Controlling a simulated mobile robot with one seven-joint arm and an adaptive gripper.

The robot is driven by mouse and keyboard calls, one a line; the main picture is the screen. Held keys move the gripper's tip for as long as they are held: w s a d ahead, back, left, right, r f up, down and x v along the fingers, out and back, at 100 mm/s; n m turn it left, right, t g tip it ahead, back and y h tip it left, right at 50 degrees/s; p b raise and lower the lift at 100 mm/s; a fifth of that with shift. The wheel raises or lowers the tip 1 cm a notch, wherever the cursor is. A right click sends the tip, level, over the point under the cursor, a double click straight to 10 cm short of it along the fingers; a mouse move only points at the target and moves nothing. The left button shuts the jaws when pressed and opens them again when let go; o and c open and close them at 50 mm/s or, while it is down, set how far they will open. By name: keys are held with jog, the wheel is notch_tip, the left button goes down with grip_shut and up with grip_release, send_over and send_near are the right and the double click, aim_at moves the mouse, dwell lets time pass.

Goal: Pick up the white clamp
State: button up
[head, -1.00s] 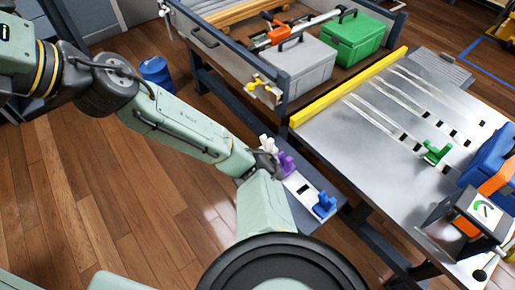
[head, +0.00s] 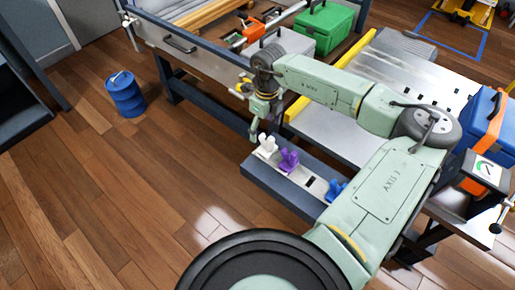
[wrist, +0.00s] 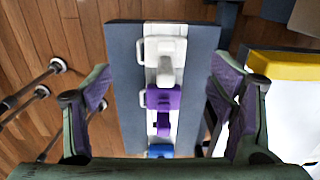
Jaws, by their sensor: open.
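The white clamp (head: 266,147) sits at the far left end of a strip on a narrow dark shelf (head: 262,177) in the head view. In the wrist view the white clamp (wrist: 165,50) is at the top of the row, upper middle. My gripper (head: 257,122) hangs just above the white clamp, pointing down. In the wrist view my gripper (wrist: 163,82) is open and empty, its two fingers wide apart on either side of the row. The fingers look clear of the clamps.
A purple clamp (head: 288,161) stands close beside the white one, and a blue clamp (head: 337,189) is further right, partly behind my arm. A metal table (head: 325,128) with a yellow edge bar is to the right. A workbench (head: 190,55) stands behind.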

aim_at(268, 148)
jog(key=f, duration=0.2)
jog(key=d+f+p, duration=0.1)
jog(key=f, duration=0.2)
jog(key=shift+d+f, duration=0.1)
jog(key=shift+d, duration=0.1)
jog(key=shift+s+d+f+p, duration=0.1)
jog(key=shift+f+p, duration=0.35)
jog(key=shift+f, duration=1)
jog(key=shift+s+f+p, duration=0.1)
jog(key=shift+f+p, duration=0.35)
jog(key=shift+f, duration=1)
jog(key=c, duration=1.1)
jog(key=shift+r, duration=0.2)
jog(key=shift+c, duration=0.2)
notch_tip(268, 148, up, 10)
jog(key=shift+f+b, duration=0.15)
jog(key=shift+b, duration=0.9)
